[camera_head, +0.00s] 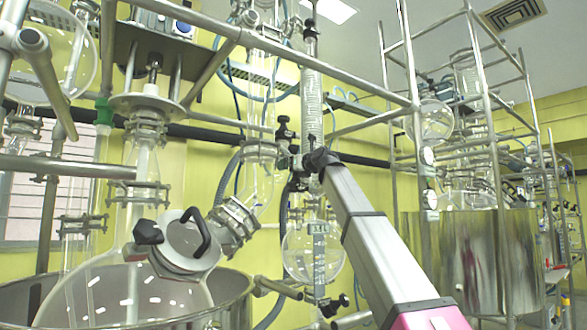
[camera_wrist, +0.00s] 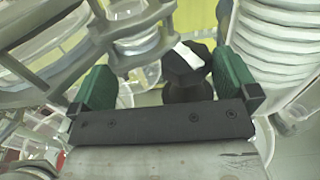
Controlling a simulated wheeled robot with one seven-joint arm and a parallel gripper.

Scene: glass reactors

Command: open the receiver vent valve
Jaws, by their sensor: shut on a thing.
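A dark valve knob (camera_wrist: 186,72) with a white mark on top is between the green fingers of my gripper (camera_wrist: 166,82) in the wrist view. My gripper is shut on it; the right finger is close against the knob, and a gap shows toward the left finger. In the head view my gripper (camera_head: 312,160) reaches up from the lower right to the black fittings beside the glass column. The round glass receiver flask (camera_head: 300,252) hangs below it. The grasp itself is too small to make out in the head view.
A ribbed glass column (camera_head: 312,92) stands close beside my gripper. A large glass vessel (camera_head: 120,285) sits in a metal bath at the left. Steel frame tubes (camera_head: 300,57) cross above. Another reactor with a steel tank (camera_head: 475,260) stands at the right.

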